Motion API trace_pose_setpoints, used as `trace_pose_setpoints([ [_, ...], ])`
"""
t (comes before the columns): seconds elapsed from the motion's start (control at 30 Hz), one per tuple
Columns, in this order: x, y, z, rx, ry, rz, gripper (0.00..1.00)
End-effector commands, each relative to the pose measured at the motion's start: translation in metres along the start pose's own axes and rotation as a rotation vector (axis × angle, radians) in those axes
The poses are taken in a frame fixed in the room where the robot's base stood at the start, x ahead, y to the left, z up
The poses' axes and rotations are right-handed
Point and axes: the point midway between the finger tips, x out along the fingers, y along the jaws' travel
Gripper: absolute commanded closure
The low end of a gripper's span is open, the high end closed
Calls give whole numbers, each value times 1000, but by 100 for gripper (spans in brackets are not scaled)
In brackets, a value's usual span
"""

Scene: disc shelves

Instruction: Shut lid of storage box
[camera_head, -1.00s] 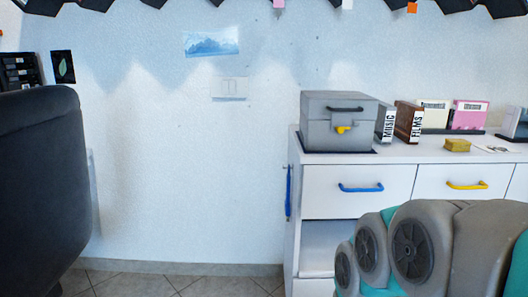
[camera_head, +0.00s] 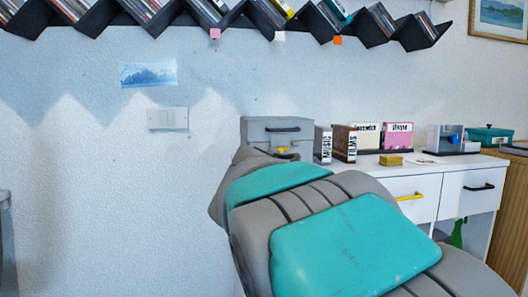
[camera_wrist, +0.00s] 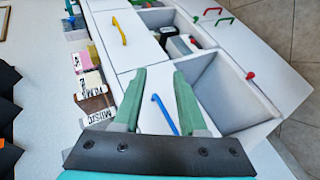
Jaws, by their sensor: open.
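The grey storage box (camera_head: 257,132) stands on the left end of the white dresser in the head view. It has a black handle (camera_head: 283,129) on its upper front and a yellow latch (camera_head: 283,149) below. Its lid looks down, but I cannot tell whether it is fully shut. My arm hides the lower part of the box. My gripper (camera_wrist: 160,74) shows in the wrist view with two green fingers apart and nothing between them. The box is not visible there. In the head view my gripper's fingers are hidden behind my arm.
The MUSIC binder (camera_head: 323,145) and FILMS binder (camera_head: 345,143) stand just right of the box. A yellow block (camera_head: 391,160) lies farther right. Zigzag shelves (camera_head: 180,12) hang above. The wrist view shows a blue drawer handle (camera_wrist: 165,114) and open compartments (camera_wrist: 233,88).

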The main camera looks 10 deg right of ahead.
Motion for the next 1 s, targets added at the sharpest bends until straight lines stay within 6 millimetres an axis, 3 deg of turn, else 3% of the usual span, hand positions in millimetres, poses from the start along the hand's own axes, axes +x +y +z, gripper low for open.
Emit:
trace_pose_setpoints([
  [0.03, -4, 10, -36, -22, 55, 92, 59],
  [0.1, -24, 35, -79, -44, 129, 220, 59],
  [0.2, -56, 60, -131, -68, 221, 372, 59],
  [0.33, -96, 76, -176, -86, 306, 510, 59],
  [0.43, -113, 83, -191, -91, 339, 564, 59],
  [0.57, -116, 89, -200, -92, 351, 584, 59],
  [1.0, -68, 121, -219, -90, 347, 581, 59],
])
